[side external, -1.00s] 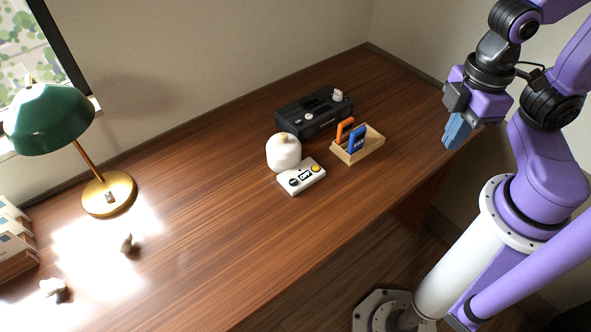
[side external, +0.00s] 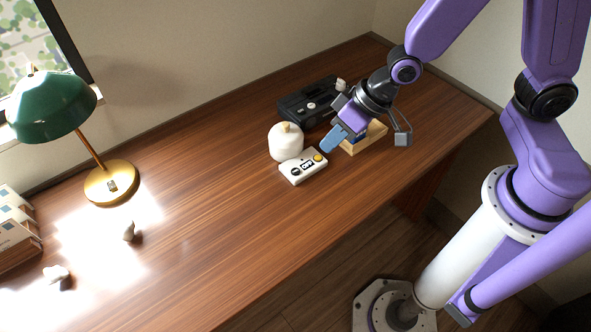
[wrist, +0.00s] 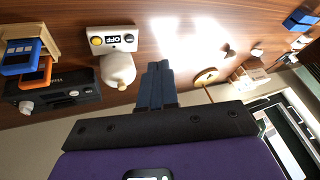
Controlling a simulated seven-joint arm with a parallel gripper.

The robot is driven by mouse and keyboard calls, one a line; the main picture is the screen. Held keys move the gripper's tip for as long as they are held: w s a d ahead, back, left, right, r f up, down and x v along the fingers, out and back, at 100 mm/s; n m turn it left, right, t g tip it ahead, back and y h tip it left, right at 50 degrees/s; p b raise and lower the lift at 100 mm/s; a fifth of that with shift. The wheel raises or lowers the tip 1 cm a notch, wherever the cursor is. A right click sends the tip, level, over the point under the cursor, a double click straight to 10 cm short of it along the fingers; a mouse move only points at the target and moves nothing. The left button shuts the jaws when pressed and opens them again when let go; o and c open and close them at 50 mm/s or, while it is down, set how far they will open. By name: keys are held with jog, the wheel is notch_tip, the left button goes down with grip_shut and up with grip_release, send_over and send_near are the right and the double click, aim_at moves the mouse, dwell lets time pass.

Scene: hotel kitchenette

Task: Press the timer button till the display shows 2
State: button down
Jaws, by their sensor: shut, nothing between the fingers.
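The timer (side external: 291,176) is a small white box on the desk, with a dark display, a yellow button (side external: 318,156) at one end and a dark round knob at the other. The display appears to read OFF. The timer also shows in the wrist view (wrist: 125,32), with its yellow button (wrist: 96,41). My gripper (side external: 327,149), with blue fingers, is shut and empty. In the side view its tips are close to the yellow button, apparently above it; I cannot tell the exact gap.
A white lidded jar (side external: 284,143) stands right beside the timer. A black device (side external: 293,107) sits behind.

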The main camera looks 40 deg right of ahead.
aim_at(300, 172)
jog(key=w+f+m+t+y, duration=0.1)
jog(key=w+f+m+t, duration=0.2)
jog(key=w, duration=0.6)
jog(key=shift+w+a+f+m+t, duration=0.2)
jog(key=shift+w+f+m+t, duration=0.15)
jog(key=shift+f+m, duration=1.2)
jog(key=shift+f+n, duration=0.25)
jog(key=shift+f, duration=0.15)
jog(key=shift+f, duration=4.3)
jog(key=shift+f, duration=0.15)
jog(key=shift+f, duration=0.25)
jog(key=shift+f, duration=0.35)
jog(key=shift+r, duration=0.8)
